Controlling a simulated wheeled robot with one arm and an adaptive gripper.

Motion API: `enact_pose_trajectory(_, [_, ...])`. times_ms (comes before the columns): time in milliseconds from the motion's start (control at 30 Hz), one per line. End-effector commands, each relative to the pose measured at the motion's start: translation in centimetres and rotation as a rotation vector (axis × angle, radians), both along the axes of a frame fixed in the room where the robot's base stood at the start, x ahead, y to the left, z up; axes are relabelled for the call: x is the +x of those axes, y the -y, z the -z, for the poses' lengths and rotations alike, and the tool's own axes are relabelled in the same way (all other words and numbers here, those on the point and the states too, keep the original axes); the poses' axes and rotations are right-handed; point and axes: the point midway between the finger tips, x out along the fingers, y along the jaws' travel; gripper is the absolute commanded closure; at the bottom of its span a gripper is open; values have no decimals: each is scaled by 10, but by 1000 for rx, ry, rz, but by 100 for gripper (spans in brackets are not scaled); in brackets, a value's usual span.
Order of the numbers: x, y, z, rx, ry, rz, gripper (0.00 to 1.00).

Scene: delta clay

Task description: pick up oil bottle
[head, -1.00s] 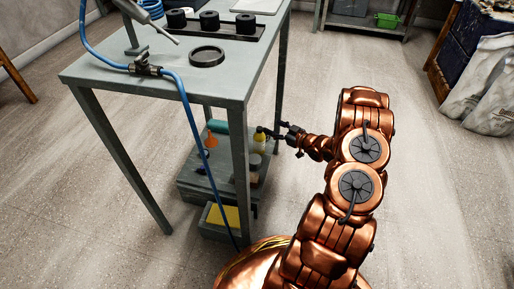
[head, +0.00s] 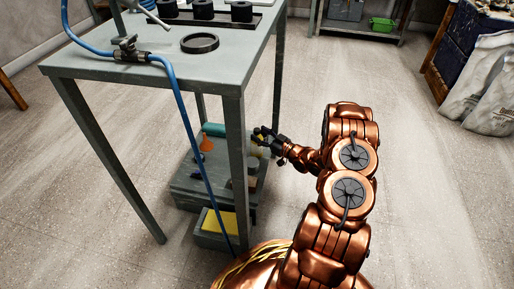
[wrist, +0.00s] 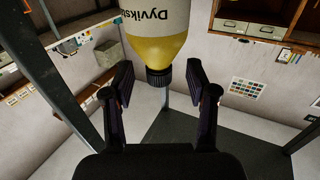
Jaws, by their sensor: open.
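The oil bottle (wrist: 150,30) is yellow with a white label and a black cap. In the wrist view, which looks upside down, it hangs from the top edge with its cap lying in the gap between my fingers. My gripper (wrist: 160,84) is open, with a clear gap on each side of the cap. In the head view my gripper (head: 262,136) is at the bottle, beside the table leg, and mostly hides it. Whether a finger touches the bottle cannot be told.
The grey table (head: 120,65) stands over the low shelf (head: 190,190), its front leg close to my gripper. An orange funnel (head: 206,143) and a teal roll (head: 214,129) are on the shelf. A blue hose (head: 182,130) hangs in front.

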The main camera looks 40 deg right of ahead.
Motion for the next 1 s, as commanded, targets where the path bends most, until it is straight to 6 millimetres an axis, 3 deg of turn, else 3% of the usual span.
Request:
enact_pose_trajectory(200, [19, -4, 1, -2, 1, 1, 43])
enact_pose_trajectory(467, [21, -4, 0, -1, 0, 2, 43])
enact_pose_trajectory(1000, [21, -4, 0, -1, 0, 2, 97])
